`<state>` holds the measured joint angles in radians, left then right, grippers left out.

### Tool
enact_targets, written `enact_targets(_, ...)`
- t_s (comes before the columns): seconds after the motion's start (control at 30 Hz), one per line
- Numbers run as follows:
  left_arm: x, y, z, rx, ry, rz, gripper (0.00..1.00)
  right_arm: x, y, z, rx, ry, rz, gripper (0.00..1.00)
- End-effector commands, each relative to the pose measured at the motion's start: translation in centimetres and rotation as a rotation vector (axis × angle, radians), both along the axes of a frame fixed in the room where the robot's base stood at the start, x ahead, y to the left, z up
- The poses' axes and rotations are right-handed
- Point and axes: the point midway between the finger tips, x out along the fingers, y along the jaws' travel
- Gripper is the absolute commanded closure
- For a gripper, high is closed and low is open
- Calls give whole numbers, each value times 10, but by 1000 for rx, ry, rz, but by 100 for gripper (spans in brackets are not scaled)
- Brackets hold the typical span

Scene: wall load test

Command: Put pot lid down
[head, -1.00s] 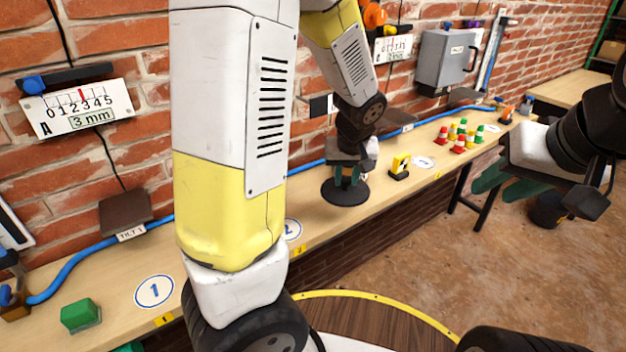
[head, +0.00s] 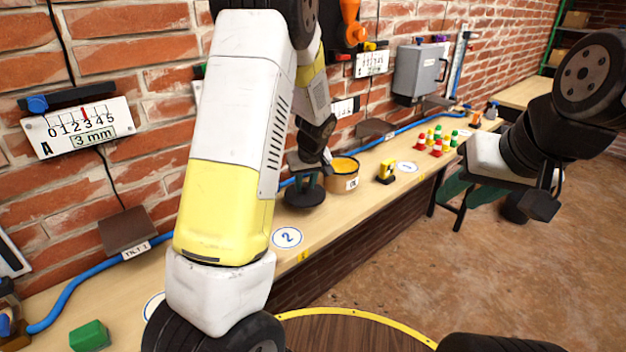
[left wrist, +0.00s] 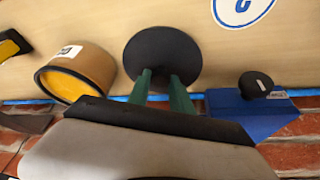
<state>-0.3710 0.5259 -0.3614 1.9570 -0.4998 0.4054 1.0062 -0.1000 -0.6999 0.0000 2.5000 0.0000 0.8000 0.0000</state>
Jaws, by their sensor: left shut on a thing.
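My left gripper (head: 306,180) is shut on the dark round pot lid (head: 304,197), holding it from above over the bench, left of the pot. In the left wrist view the two green fingers (left wrist: 161,90) meet the middle of the black lid (left wrist: 162,50). I cannot tell whether the lid touches the bench top. The tan pot (head: 343,184) stands uncovered on the bench, with yellow-orange contents showing; it also shows in the left wrist view (left wrist: 88,66). My right gripper (head: 470,190) is open and empty, off to the right in front of the bench.
The wooden bench (head: 240,262) runs along the brick wall, with a blue hose (head: 60,290) at its back. Label disc 2 (head: 287,237) lies in front of the lid. A yellow tool (head: 387,172) and several coloured cones (head: 437,140) are farther right. A green block (head: 89,335) is at left.

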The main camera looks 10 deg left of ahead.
Motion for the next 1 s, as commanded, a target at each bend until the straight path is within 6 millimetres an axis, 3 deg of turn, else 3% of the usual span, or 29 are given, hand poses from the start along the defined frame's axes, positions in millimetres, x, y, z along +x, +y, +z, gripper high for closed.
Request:
enact_targets(0.1, 18, 11, -2, 0, 0, 2, 100, 0, 0, 0, 0, 0, 0, 64)
enact_targets(0.23, 26, 14, -3, 0, 1, 0, 100, 0, 0, 0, 0, 0, 0, 64)
enact_targets(0.53, 26, 15, -36, 1, 4, -1, 100, 0, 0, 0, 0, 0, 0, 64)
enact_targets(0.9, 27, 14, -41, 0, 1, -1, 100, 0, 0, 0, 0, 0, 0, 64)
enact_targets(0.93, 27, 14, -41, 0, 1, -1, 72, 0, 0, 0, 0, 0, 0, 64)
enact_targets(1.0, 27, 14, -41, 0, 0, -1, 58, 0, 0, 0, 0, 0, 0, 64)
